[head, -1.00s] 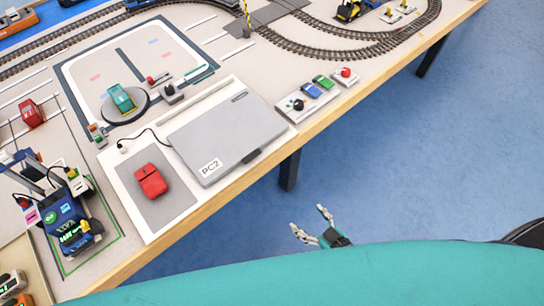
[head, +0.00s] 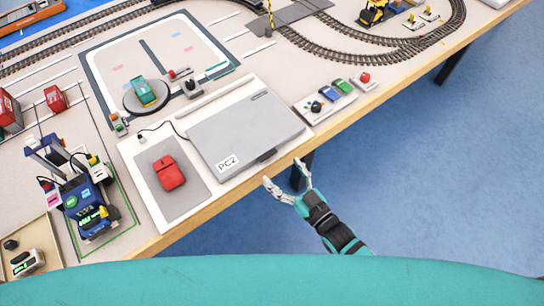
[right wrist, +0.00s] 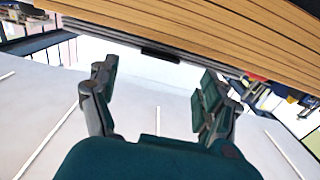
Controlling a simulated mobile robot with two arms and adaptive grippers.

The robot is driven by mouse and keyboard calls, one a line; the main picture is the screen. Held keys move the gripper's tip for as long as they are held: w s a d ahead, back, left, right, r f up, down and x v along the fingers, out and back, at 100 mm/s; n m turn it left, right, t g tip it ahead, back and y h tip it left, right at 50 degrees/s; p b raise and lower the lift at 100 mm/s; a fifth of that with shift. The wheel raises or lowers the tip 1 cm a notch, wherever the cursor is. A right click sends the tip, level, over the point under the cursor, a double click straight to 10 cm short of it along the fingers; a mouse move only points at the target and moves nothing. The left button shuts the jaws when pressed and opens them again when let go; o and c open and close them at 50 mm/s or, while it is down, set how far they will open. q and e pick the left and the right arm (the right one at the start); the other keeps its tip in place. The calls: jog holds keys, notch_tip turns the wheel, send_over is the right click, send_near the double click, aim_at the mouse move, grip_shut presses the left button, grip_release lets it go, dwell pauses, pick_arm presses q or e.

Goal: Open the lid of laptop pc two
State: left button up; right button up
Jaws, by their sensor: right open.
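The laptop PC2 (head: 243,128) is a flat grey slab with its lid closed, lying on a white board near the table's front edge. A dark tab (head: 267,155) sits at the middle of its front edge. My right gripper (head: 284,177) is open and empty, just off the table edge in front of that tab. In the right wrist view the gripper (right wrist: 155,75) has its fingers spread, with the wooden table edge above and a dark tab (right wrist: 160,53) between and beyond the fingertips. My left gripper is not in view.
A red mouse (head: 168,172) lies on a grey pad left of the laptop, and a cable runs from the laptop's left. A toy crane (head: 80,195) stands at the left. The floor (head: 430,190) in front is clear.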

aim_at(269, 157)
jog(key=x, duration=0.5)
jog(key=shift+w+a, duration=0.25)
jog(key=shift+w, duration=0.05)
